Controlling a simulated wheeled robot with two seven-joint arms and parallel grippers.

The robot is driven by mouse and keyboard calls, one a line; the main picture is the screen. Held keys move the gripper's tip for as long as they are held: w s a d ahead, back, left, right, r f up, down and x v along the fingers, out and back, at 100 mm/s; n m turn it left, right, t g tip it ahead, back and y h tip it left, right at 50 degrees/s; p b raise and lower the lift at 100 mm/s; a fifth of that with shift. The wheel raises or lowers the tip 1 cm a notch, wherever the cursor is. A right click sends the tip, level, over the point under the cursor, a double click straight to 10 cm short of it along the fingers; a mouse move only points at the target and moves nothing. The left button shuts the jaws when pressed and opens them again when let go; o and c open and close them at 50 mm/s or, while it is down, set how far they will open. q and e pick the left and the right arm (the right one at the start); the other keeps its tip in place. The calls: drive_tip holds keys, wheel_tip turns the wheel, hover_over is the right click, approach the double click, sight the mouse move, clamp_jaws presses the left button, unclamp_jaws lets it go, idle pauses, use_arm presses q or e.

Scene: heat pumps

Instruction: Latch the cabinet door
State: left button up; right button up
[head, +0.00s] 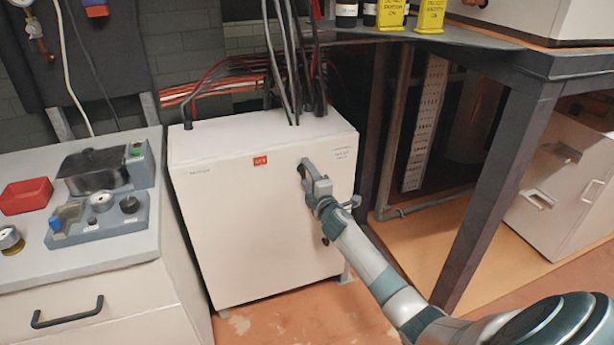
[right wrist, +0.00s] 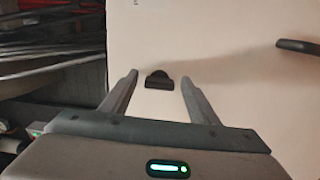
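The white cabinet (head: 255,215) stands in the middle of the head view, and its front door looks flush with the body. My right gripper (head: 309,174) is at the upper right of the door face. In the right wrist view my right gripper's fingers are spread, with a small dark latch (right wrist: 158,80) showing between the tips. I cannot tell whether they touch it. A dark handle (right wrist: 298,46) is on the same face, off to the right in that view. My left gripper is out of view.
Several dark cables (head: 290,60) enter the cabinet's top. A dark table leg (head: 490,185) stands to the right, near my right arm. Open floor shows in front of the cabinet.

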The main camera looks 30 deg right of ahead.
drive_tip(key=shift+s, duration=0.15)
drive_tip(key=v, duration=1.7)
drive_tip(key=shift+s+d, duration=0.1)
idle(0.3)
